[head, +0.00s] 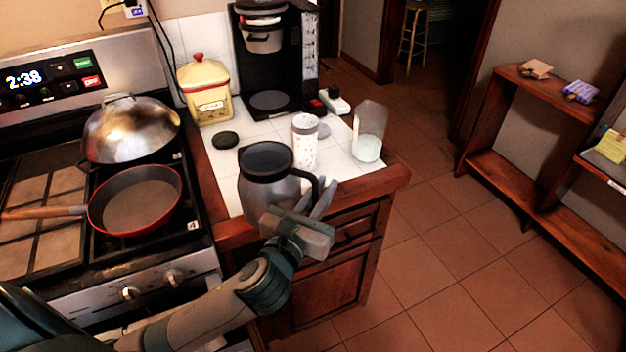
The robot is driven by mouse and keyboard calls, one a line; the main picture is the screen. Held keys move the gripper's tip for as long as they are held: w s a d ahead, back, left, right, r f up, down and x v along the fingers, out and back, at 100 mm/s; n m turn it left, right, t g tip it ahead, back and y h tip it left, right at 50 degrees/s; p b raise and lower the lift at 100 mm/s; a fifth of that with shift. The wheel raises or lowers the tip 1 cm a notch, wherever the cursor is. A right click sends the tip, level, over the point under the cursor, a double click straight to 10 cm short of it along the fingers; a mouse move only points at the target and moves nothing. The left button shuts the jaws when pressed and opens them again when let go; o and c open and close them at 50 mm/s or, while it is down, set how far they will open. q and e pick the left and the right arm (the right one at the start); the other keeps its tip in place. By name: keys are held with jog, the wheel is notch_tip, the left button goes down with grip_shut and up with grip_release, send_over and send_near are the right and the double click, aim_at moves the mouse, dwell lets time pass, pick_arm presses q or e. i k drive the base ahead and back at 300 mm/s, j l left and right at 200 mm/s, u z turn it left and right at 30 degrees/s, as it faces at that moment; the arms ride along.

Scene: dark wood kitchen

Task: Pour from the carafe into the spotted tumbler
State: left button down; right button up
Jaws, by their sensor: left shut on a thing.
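The carafe (262,183) is a grey metal jug with a dark open top and a black handle on its right side. It looks upright at the front of the white tiled counter; I cannot tell whether it touches the tiles. My left gripper (322,200) is shut on its handle, and the fingers partly cover the handle. The spotted tumbler (304,145), white with small dark spots, stands upright just behind and to the right of the carafe. My right gripper is not in view.
A clear glass (368,135) stands at the counter's right edge. A coffee maker (272,60), a yellow canister (207,92) and a black lid (225,140) sit behind. Left is the stove with a red pan (135,203) and a domed lid (130,130). Open floor lies right.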

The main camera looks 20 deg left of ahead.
aim_at(306, 145)
jog(key=i+l, duration=0.25)
jog(key=l, duration=0.15)
jog(key=i+l, duration=0.25)
jog(key=l, duration=0.15)
jog(key=i+l, duration=0.25)
jog(key=l+u, duration=0.1)
jog(key=u, duration=1.3)
